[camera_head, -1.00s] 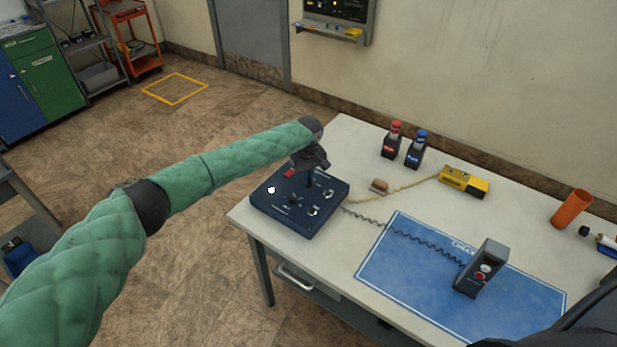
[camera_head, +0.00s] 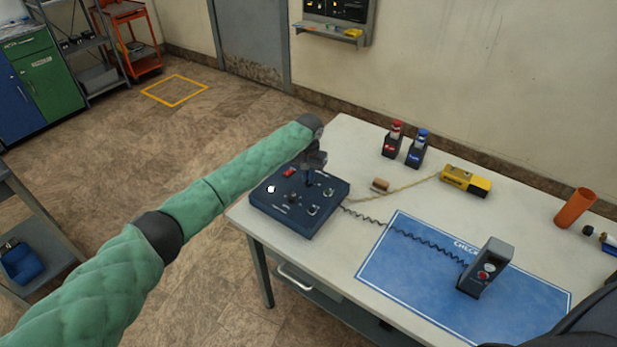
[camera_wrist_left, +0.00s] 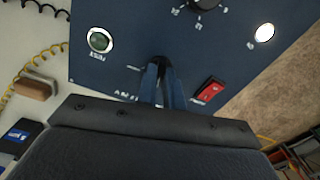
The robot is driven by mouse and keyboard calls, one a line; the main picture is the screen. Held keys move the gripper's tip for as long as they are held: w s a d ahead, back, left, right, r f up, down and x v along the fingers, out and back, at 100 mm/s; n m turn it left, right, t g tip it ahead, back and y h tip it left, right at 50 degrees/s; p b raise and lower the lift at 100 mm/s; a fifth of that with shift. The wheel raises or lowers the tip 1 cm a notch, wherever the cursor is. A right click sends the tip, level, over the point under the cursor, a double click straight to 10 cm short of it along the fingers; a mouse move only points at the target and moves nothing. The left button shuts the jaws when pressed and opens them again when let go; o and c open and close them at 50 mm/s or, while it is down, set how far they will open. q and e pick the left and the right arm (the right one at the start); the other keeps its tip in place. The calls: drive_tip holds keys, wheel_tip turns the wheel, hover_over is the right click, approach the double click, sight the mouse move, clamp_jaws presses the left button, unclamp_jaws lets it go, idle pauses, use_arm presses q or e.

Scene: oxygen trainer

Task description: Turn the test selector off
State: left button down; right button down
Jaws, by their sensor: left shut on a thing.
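The dark blue trainer box (camera_head: 275,212) sits at the table's left end. Its panel has a red rocker switch (camera_head: 289,173), a black knob (camera_head: 292,198) and a pale round lamp (camera_head: 271,189). My left gripper (camera_head: 308,182) is over the back middle of this panel. In the left wrist view, its narrow blue fingers (camera_wrist_left: 161,80) are shut on a small dark control at the panel, mostly hidden between them. The selector's setting cannot be read. My right gripper is out of view.
A coiled cord runs from the box to a grey handset (camera_head: 485,267) on the blue mat (camera_head: 415,285). Red-topped (camera_head: 393,140) and blue-topped (camera_head: 416,148) bottles, a yellow device (camera_head: 465,181) and an orange tube (camera_head: 574,208) stand farther back or right.

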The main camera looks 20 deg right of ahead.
use_arm(q)
drive_tip(key=shift+m, duration=1.4)
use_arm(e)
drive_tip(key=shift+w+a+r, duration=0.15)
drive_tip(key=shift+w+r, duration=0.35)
use_arm(q)
drive_tip(key=c, duration=1.5)
unclamp_jaws()
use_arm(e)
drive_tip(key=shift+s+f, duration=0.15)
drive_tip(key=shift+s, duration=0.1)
